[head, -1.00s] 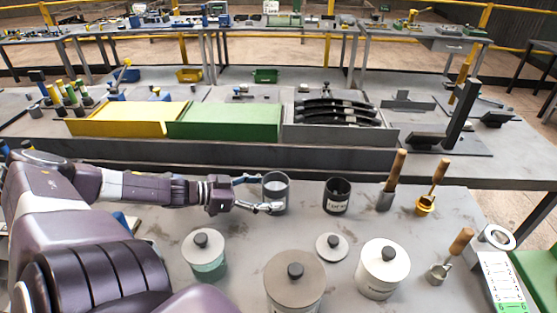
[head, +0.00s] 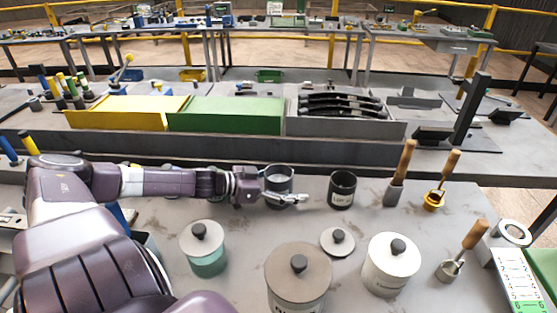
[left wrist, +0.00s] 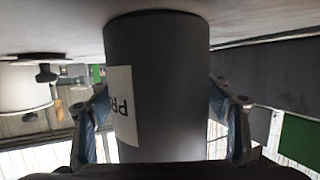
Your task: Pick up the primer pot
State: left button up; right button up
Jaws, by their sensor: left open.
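The primer pot is a dark grey, open-topped cylinder (head: 279,174) standing upright on the near table in the head view. In the left wrist view the pot (left wrist: 165,75) fills the middle, with a white label on its side showing the letters "PR". My left gripper (head: 284,192) reaches it from the left. Its fingers are open, one on each side of the pot, and the near finger hides the pot's lower part in the head view. I cannot tell whether either finger touches it. My right gripper is not in view.
A black labelled pot (head: 342,190) stands just right of the primer pot. Lidded pots, white (head: 391,270), large grey-brown (head: 298,275) and teal (head: 207,262), and a loose lid (head: 337,242) stand nearer. Wooden-handled tools (head: 398,180) are at the right.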

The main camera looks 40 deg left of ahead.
pick_arm(q)
jog(key=shift+w+d+f, duration=0.1)
jog(key=shift+w+d, duration=0.1)
jog(key=shift+w, duration=0.25)
jog(key=shift+c, duration=0.3)
grip_shut()
dwell(0.4)
